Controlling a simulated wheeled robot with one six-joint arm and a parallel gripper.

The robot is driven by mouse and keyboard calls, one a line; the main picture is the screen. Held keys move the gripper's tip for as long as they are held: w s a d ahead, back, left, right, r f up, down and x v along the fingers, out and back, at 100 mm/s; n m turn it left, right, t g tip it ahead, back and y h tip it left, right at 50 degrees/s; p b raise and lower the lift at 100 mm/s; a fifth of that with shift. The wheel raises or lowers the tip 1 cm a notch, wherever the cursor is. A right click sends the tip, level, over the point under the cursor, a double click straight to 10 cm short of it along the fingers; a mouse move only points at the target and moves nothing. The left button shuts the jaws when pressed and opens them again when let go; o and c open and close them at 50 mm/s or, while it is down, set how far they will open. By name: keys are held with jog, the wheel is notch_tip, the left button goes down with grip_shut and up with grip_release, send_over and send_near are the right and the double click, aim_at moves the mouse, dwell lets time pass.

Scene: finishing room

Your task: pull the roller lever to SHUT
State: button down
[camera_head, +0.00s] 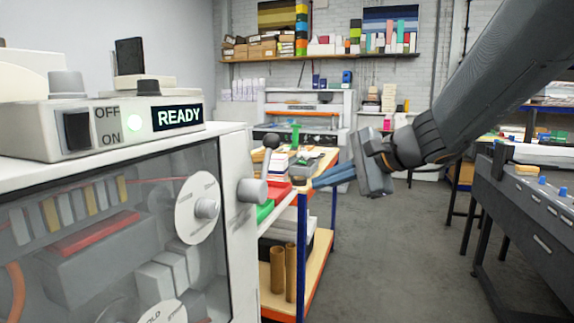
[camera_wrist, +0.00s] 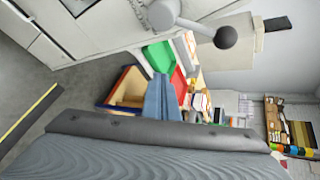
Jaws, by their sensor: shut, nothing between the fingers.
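The roller lever (camera_head: 268,163) is on the right side of the white machine at left. It stands roughly upright from a grey hub (camera_head: 252,191), with a dark ball knob (camera_head: 271,141) on top. The wrist view shows the knob (camera_wrist: 225,37) and the hub (camera_wrist: 163,15) at the top. My gripper (camera_head: 314,183) has blue fingers, shut and empty, pointing left at the machine. It is to the right of the lever in the head view and apart from it. The wrist view shows the fingertips (camera_wrist: 160,78) below the hub. No SHUT mark is readable.
The machine (camera_head: 232,220) has a clear front, an OFF/ON switch (camera_head: 77,131) and a lit READY display (camera_head: 179,117). Green (camera_wrist: 159,55) and red (camera_wrist: 179,84) trays lie beyond the fingers. A cart (camera_head: 303,255) with blue posts stands behind.

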jog(key=w+r+m+t+y+b, duration=0.1)
jog(key=w+r+t, duration=0.1)
jog(key=r, duration=0.4)
jog(key=shift+w+d+r+m+y, duration=0.2)
jog(key=shift+w+r+m+y, duration=0.15)
jog(key=shift+w, duration=0.55)
jog(key=shift+a, duration=0.1)
jog(key=p+x, duration=0.2)
jog(key=x, duration=0.8)
jog(key=s+r, duration=0.1)
jog(key=s+a+r+p, duration=0.1)
jog(key=shift+s+a+r, duration=0.1)
jog(key=shift+s+a, duration=0.1)
jog(key=shift+s, duration=0.15)
